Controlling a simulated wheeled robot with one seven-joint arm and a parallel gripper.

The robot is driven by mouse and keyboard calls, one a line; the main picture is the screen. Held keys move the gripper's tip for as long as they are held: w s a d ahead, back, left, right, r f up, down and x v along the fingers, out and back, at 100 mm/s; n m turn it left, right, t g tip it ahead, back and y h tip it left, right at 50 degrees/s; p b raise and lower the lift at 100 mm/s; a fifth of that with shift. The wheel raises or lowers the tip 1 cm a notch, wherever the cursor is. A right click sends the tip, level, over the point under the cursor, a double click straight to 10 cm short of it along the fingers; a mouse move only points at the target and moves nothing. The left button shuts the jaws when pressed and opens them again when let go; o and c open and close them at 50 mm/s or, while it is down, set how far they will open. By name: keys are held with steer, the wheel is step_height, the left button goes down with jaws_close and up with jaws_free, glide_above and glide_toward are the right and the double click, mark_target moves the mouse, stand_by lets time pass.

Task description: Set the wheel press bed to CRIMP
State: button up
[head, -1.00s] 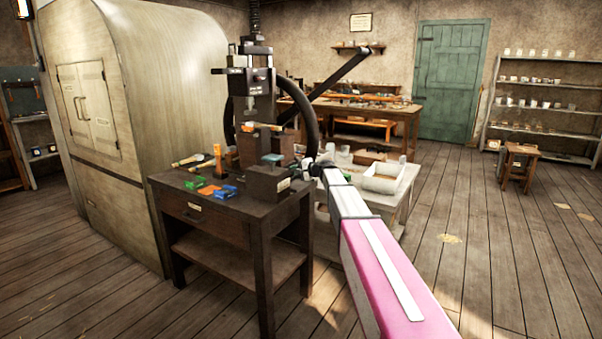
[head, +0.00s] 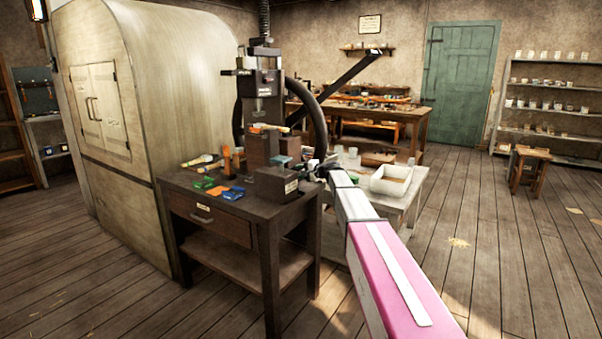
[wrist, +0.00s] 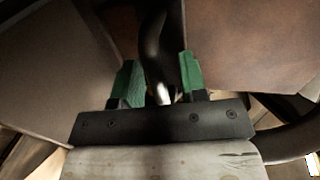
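The dark wheel press (head: 263,100) stands upright on a small dark wooden table, its column and head rising above the bed area. Its big black handwheel (head: 312,103) curves down on the press's right side. The press's labels are too small to read, so I cannot tell the bed setting. My gripper (head: 317,168) is at the low end of the wheel rim, mostly hidden by my pink and white arm. In the wrist view, its green fingers (wrist: 161,80) stand apart with a dark curved bar between them, likely the rim. I cannot tell if they press on it.
The dark table (head: 190,190) holds orange, green and blue pieces (head: 226,192) and a dark block (head: 275,184). A white bin (head: 392,181) sits on a pale table behind my arm. A large rounded cabinet (head: 150,150) stands left. The floor at right is open.

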steer(key=v, duration=1)
steer(key=shift+d, duration=0.3)
steer(key=shift+s, duration=0.15)
steer(key=s+a+f+n+g+h, duration=0.2)
steer(key=s+f+g+h, duration=0.1)
steer(key=s+f, duration=0.95)
steer(key=s+d+f+n+g+h, duration=0.1)
steer(key=s+f, duration=0.4)
steer(key=s, duration=0.6)
steer(key=s+d+f+n+g+h, duration=0.2)
steer(key=s+f+h, duration=0.3)
steer(key=s, duration=0.6)
steer(key=s+d+f+n+g+h, duration=0.2)
steer(key=s+f, duration=0.4)
steer(key=s, duration=0.5)
steer(key=shift+d+f+g+h, duration=0.15)
steer(key=shift+g+h, duration=0.55)
steer(key=shift+s, duration=0.1)
